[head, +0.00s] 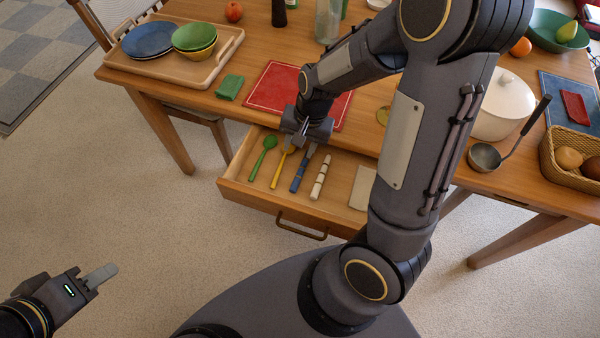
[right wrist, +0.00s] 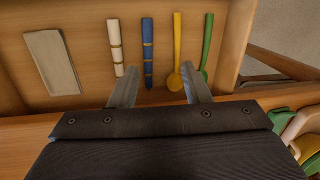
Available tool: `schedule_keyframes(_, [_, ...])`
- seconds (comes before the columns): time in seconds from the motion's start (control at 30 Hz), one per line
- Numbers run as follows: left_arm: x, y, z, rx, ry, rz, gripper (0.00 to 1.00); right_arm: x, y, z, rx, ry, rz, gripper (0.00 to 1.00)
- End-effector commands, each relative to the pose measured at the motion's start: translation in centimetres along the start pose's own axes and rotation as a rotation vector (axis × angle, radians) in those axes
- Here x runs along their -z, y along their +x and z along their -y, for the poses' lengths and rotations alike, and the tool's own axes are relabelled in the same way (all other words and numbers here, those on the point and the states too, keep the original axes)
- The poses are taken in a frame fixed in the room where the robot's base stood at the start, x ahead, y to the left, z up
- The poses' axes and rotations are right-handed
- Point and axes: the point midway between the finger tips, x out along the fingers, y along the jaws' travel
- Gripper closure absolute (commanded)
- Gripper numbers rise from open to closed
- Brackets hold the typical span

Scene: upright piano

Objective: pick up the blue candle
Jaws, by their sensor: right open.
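The blue candle (head: 299,177) lies in the open drawer (head: 233,187), between the yellow spoon (head: 278,171) and a white banded stick (head: 320,178). It also shows in the right wrist view (right wrist: 148,52), with a yellow band. My right gripper (head: 306,138) is open and empty over the drawer's back part. In the right wrist view its fingertips (right wrist: 160,76) appear on either side of the candle's near end and the yellow spoon's bowl; their height above these is unclear. My left gripper (head: 98,277) is at the lower left, away from the table; its opening cannot be judged.
A green spoon (head: 263,157) and a beige cloth (head: 363,187) also lie in the drawer. A red mat (head: 268,90), green cloth (head: 229,87) and plate tray (head: 208,68) are on the tabletop. A white pot (head: 503,104) stands right, with a ladle (head: 486,157) beside it.

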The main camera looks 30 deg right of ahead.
Motion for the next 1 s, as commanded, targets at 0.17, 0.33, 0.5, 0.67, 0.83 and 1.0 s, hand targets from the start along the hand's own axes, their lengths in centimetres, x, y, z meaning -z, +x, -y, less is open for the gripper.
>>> schedule_keyframes(0.17, [-0.3,0.6,0.3,0.000,0.000,0.000,0.64,2.3,5.5,-0.7,-0.140,0.076,-0.041,0.57])
schedule_keyframes(0.33, [-0.4,0.7,0.3,0.000,0.000,0.000,0.64,3.3,7.3,-1.2,-0.185,0.101,-0.067,0.57])
schedule_keyframes(0.5, [-0.5,1.0,0.5,0.000,0.000,0.000,0.64,3.4,9.1,-1.5,-0.190,0.104,-0.068,0.57])
schedule_keyframes(0.67, [-0.6,1.1,0.5,0.000,0.000,0.000,0.64,3.4,10.9,-1.8,-0.188,0.104,-0.068,0.57])
schedule_keyframes(0.83, [-0.7,1.3,0.6,0.000,0.000,0.000,0.64,3.4,13.5,-2.2,-0.188,0.104,-0.067,0.57])
schedule_keyframes(1.0, [-0.7,1.4,0.6,0.000,0.000,0.000,0.64,3.5,14.8,-2.4,-0.186,0.103,-0.068,0.57])
